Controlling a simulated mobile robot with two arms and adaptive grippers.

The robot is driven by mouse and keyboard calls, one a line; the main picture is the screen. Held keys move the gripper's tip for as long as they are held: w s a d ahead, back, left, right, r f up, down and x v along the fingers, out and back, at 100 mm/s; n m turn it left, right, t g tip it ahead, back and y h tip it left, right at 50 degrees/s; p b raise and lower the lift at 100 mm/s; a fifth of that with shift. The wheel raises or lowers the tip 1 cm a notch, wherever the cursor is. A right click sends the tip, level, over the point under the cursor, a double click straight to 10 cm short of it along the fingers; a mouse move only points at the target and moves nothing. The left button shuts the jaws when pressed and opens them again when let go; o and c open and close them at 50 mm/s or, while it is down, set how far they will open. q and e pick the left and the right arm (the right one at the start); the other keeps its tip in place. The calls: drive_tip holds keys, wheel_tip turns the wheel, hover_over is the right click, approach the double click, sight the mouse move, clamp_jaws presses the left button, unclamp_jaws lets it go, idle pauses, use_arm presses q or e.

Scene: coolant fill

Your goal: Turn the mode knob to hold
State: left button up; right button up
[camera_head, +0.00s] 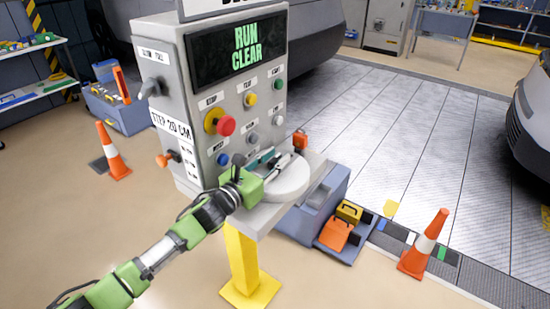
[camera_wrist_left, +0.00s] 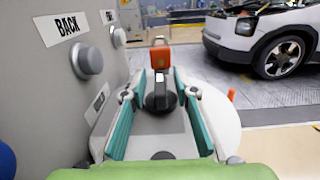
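The grey control panel (camera_head: 205,140) has a screen reading RUN CLEAR. I cannot read which one is marked as the mode knob. My left gripper (camera_head: 274,161) is over the round grey shelf in front of the panel. In the left wrist view its teal fingers (camera_wrist_left: 163,90) are apart. My right gripper is not in view.
The panel front carries a red stop button (camera_head: 225,125) and several coloured buttons. A grey BACK button (camera_wrist_left: 90,62) is left of my fingers. A yellow post (camera_head: 241,262) supports the shelf. Orange cones (camera_head: 422,246) stand on both sides. Open floor lies left of the panel.

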use_arm(q)
clamp_jaws()
